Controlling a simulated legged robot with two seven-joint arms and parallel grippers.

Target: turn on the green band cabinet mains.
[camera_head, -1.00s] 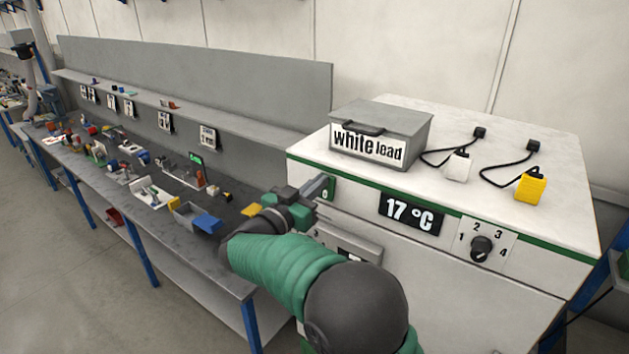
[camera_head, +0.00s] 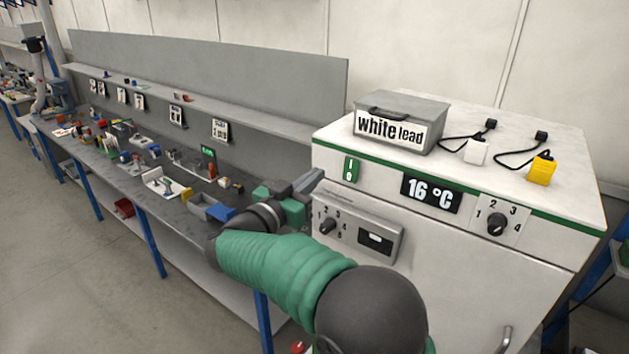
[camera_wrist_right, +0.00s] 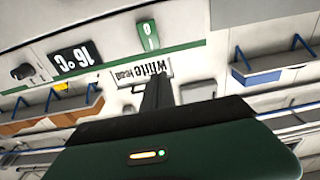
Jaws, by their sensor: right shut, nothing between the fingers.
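The white cabinet with a green band (camera_head: 460,191) stands at the right of the head view. Its green rocker switch (camera_head: 351,170), marked I and 0, sits at the left end of the front under the band; which side is pressed I cannot tell. The switch also shows in the right wrist view (camera_wrist_right: 148,34). The cabinet's black display (camera_head: 431,193) reads 16 °C. My right gripper (camera_head: 312,182) is shut and empty, left of the switch and apart from it. Its shut fingers (camera_wrist_right: 157,92) show in the wrist view. My left gripper is not in view.
A rotary dial (camera_head: 496,224) sits right of the display. A smaller panel with a dial (camera_head: 328,226) is lower left. A cluttered bench (camera_head: 185,214) runs left.

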